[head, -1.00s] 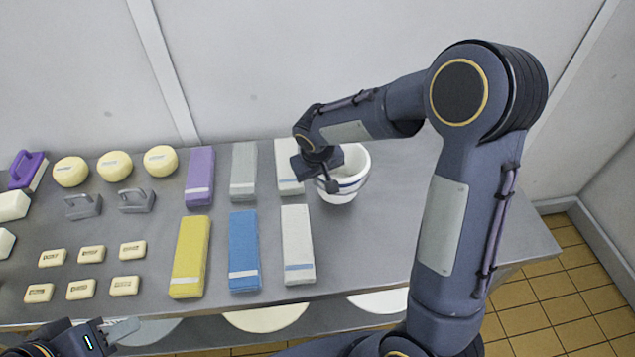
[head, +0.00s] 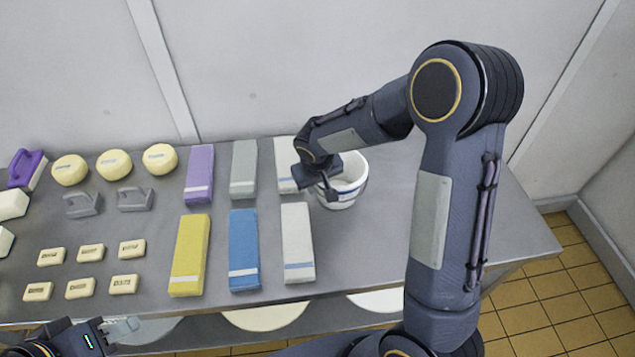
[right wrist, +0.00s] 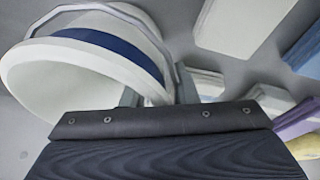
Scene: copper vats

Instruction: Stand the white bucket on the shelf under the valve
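The white bucket (head: 352,190) with a blue band stands on the grey metal table, right of the folded cloths. My right gripper (head: 328,188) is at the left side of its rim and hides part of it. In the right wrist view the bucket (right wrist: 60,75) and its grey wire handle fill the upper left, close beyond the dark gripper body. No valve is in view.
The metal table (head: 380,240) is bare right of the bucket. Yellow (head: 190,255), blue (head: 243,250) and white (head: 297,243) cloths lie left of it, with soaps and yellow rounds (head: 114,163) further left. A lower shelf holds pale round things (head: 265,316). A wall stands behind.

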